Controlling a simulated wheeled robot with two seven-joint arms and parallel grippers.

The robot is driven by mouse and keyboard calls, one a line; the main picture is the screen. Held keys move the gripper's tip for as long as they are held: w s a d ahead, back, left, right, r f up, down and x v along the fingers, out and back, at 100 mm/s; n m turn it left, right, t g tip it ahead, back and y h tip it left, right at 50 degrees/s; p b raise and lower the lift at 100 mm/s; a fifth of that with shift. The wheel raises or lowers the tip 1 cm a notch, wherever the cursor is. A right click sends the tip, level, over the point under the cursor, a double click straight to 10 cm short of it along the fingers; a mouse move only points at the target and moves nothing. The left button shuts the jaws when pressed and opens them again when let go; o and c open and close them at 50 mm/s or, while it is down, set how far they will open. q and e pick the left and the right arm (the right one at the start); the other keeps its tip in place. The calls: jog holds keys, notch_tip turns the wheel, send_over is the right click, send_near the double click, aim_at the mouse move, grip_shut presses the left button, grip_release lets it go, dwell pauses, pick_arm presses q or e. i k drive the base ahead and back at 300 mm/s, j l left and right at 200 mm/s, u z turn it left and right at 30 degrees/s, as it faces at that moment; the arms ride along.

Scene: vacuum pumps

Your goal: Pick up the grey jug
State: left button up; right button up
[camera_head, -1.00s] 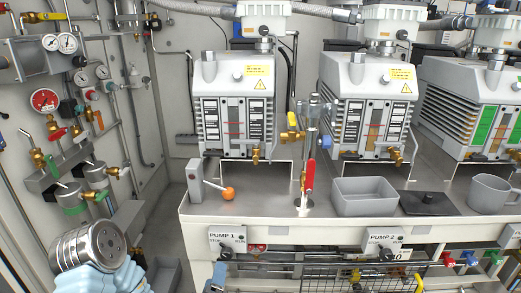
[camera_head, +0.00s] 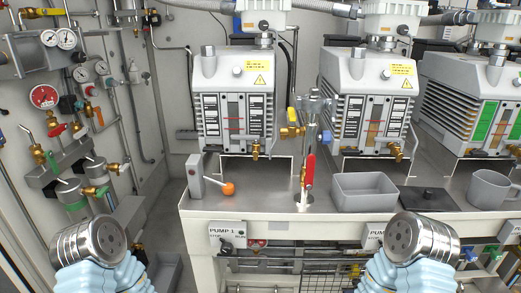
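The grey jug (camera_head: 488,191) stands upright at the right end of the visible bench top, with its handle on the right side. Nothing touches it. The metal end of my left arm shows at the lower left, well away from the bench. The metal end of my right arm shows at the lower right, in front of the bench edge and below and left of the jug. No gripper fingers show on either arm.
A red-handled valve (camera_head: 309,172) and an orange-knobbed lever (camera_head: 227,188) stand farther left. Pumps (camera_head: 365,110) line the back.

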aim_at(487, 190)
jog(key=z, duration=1.6)
